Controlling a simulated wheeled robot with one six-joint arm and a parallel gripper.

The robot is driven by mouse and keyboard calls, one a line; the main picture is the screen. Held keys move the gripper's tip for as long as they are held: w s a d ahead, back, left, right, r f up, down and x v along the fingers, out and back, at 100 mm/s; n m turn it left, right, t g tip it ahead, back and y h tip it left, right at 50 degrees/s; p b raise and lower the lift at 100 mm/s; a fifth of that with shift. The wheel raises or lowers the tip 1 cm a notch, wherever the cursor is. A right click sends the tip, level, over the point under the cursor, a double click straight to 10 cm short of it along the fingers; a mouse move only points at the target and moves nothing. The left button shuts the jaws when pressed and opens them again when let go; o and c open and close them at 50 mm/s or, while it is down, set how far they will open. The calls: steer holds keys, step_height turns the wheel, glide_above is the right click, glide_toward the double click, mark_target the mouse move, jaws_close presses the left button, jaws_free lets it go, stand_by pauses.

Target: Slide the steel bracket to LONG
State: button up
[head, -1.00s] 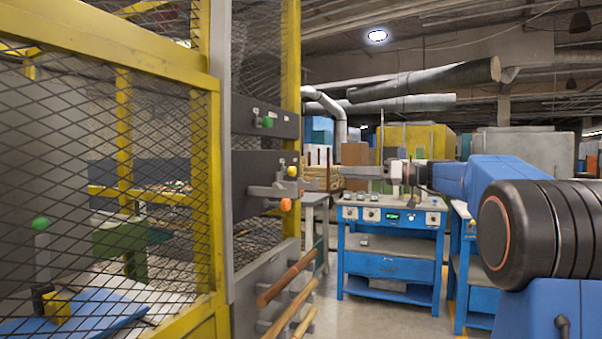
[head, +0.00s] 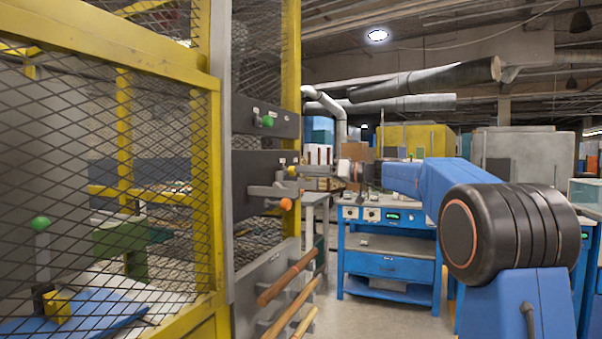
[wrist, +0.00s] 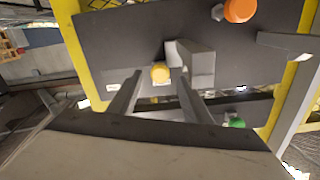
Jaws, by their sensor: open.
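The steel bracket (head: 266,190) is a grey block on the lower dark panel (head: 248,165), below a yellow knob (head: 292,171) and above an orange knob (head: 286,204). In the wrist view the bracket (wrist: 198,62) stands out from the panel just right of the yellow knob (wrist: 160,73). My gripper (wrist: 160,78) is open, its two fingers pointing at the panel with the yellow knob showing between the tips. The right fingertip overlaps the bracket's lower edge in the picture; I cannot tell whether they touch. In the head view my gripper (head: 308,171) is right beside the yellow knob.
A green knob (head: 267,121) sits on the upper dark panel. Small white labels near the bracket are too small to read. Wooden rods (head: 290,278) stick out below. A yellow mesh fence (head: 110,190) stands left, a blue workbench (head: 390,240) behind my arm.

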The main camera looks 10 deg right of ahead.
steer(key=shift+x, duration=1.3)
jaws_close()
steer(key=w+d, duration=0.6)
steer(key=w, duration=0.3)
steer(key=shift+d, duration=0.35)
steer(key=shift+w+r, duration=0.1)
jaws_free()
steer(key=shift+w+d, duration=0.1)
steer(key=v, duration=1.7)
